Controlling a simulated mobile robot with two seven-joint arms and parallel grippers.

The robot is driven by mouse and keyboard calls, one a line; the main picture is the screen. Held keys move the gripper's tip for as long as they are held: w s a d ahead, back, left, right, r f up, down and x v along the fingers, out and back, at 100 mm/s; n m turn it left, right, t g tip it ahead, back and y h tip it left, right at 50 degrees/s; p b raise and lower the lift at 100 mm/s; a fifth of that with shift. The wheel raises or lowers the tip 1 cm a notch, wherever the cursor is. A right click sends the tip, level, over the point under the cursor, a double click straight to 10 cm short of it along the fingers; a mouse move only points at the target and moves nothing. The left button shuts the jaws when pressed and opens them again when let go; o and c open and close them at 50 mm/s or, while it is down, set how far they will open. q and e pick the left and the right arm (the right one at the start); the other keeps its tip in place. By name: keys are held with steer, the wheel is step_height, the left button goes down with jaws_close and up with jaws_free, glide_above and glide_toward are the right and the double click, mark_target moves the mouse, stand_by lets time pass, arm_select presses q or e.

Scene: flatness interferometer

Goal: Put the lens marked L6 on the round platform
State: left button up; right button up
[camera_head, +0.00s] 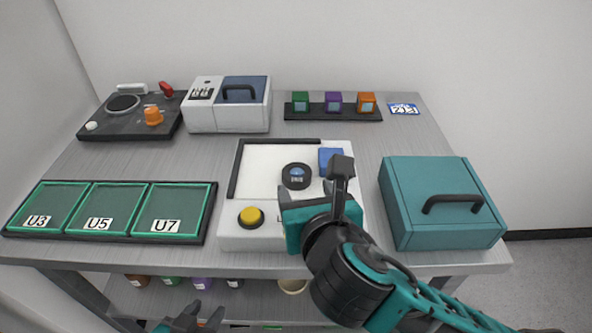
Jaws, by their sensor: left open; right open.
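A black round piece with a blue centre (296,171) and a small white label sits on the pale top of the white instrument (232,236). It looks like a lens in a mount; I cannot read its label or make out a platform under it. My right gripper (314,178) is open and empty over the instrument, its fingers to the right of and in front of the round piece, partly covering the instrument. My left gripper (206,313) is open, low at the front edge of the table, only partly in view.
Green trays marked U3, U5 and U7 (211,212) lie left; a teal box with a handle (425,178) stands right. Behind are a black control panel (92,124), a white-and-blue case (213,120) and a rack with coloured cubes (349,116). Small jars (202,284) stand below.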

mark_target(298, 175)
steer(key=x, duration=0.8)
steer(key=shift+w+f, duration=0.25)
steer(key=shift+f, duration=0.1)
steer(key=c, duration=0.8)
